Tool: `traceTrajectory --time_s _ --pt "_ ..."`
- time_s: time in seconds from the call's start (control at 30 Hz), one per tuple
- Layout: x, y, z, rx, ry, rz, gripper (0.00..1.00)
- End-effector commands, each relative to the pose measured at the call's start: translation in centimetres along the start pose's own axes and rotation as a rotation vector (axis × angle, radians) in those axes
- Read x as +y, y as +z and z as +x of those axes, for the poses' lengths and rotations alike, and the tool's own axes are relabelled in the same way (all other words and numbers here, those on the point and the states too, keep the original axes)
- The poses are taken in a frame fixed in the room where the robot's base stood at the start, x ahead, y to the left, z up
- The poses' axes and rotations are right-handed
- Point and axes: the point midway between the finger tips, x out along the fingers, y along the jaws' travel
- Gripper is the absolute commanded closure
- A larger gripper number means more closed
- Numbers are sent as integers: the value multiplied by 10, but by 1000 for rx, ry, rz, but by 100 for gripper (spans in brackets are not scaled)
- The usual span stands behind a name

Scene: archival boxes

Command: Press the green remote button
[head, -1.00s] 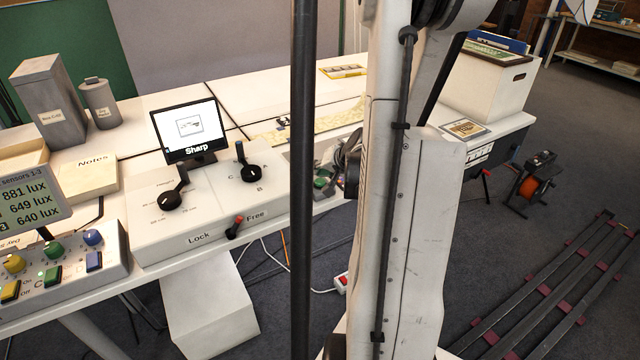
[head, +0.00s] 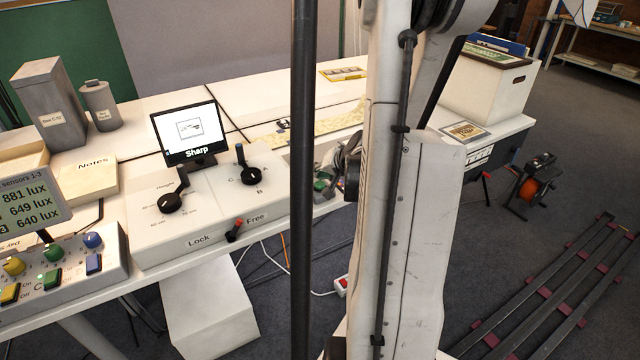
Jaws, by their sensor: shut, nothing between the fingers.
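A small green button (head: 321,184) shows on a small box near the front edge of the table, in the narrow gap between the dark pole and my white arm. My gripper (head: 335,172) is partly visible in the same gap. It is shut and empty, close to the green button and slightly above and right of it in the picture. Most of the gripper is hidden behind my arm, and I cannot tell whether its tips touch the button.
A white control box (head: 205,215) with black dials and a Lock/Free lever stands left of the pole. A screen reading "Sharp" (head: 188,130) stands behind it. A panel with coloured knobs and buttons (head: 60,270) is at far left. A white carton (head: 487,88) stands at right.

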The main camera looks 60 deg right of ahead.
Motion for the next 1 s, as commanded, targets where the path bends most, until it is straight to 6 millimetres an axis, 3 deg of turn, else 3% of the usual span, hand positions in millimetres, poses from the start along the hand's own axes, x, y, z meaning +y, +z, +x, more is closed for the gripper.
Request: traceTrajectory --time_s 1.0 --pt "5 5 7 0 0 0 100"
